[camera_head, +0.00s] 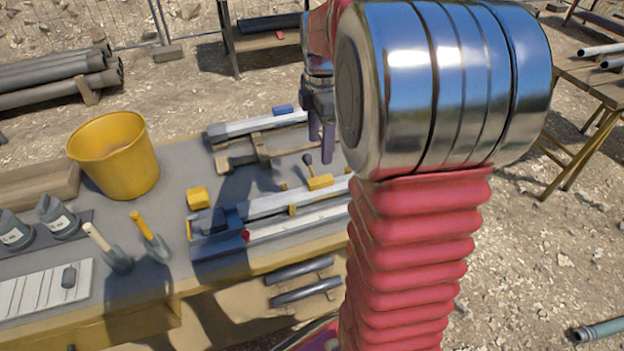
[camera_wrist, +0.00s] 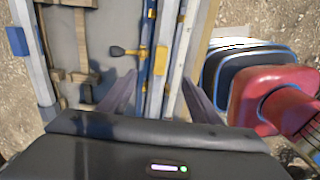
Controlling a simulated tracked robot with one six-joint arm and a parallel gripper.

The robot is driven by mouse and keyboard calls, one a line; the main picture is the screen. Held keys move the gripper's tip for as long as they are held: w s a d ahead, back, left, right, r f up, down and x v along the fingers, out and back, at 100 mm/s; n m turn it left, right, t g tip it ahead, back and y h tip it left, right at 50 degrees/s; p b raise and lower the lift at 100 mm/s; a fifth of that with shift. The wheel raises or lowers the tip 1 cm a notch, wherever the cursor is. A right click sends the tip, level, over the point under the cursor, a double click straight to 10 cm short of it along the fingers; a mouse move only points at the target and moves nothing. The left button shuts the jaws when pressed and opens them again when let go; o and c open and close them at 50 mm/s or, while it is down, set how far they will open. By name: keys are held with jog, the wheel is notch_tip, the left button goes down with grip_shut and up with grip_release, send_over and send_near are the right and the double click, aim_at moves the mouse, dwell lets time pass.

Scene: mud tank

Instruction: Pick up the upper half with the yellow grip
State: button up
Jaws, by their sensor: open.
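A long pale upper half (camera_head: 280,203) lies on the bench in the head view, with a yellow grip (camera_head: 320,182) near its right part. The yellow grip shows in the wrist view (camera_wrist: 160,60), with a yellow-and-dark T-handled piece (camera_wrist: 128,51) beside it. My gripper (camera_head: 321,145) is open and empty, fingers pointing down above the bench. In the wrist view my gripper (camera_wrist: 160,98) has one finger on each side of the long assembly, near the grip. I cannot tell its exact height. My arm hides the right end of the assembly in the head view.
Another pale bar with a blue grip (camera_head: 283,109) rests on a wooden cradle (camera_head: 238,155). A red knob (camera_head: 246,236) is on the front rail.

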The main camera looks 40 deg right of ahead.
aim_at(320, 179)
dwell(0.3)
jog(key=shift+f, duration=4.3)
jog(key=shift+d+f, duration=0.15)
jog(key=shift+f, duration=2.45)
jog(key=shift+c, duration=0.4)
grip_shut()
jog(key=shift+r, duration=0.1)
notch_tip(320, 179, up, 10)
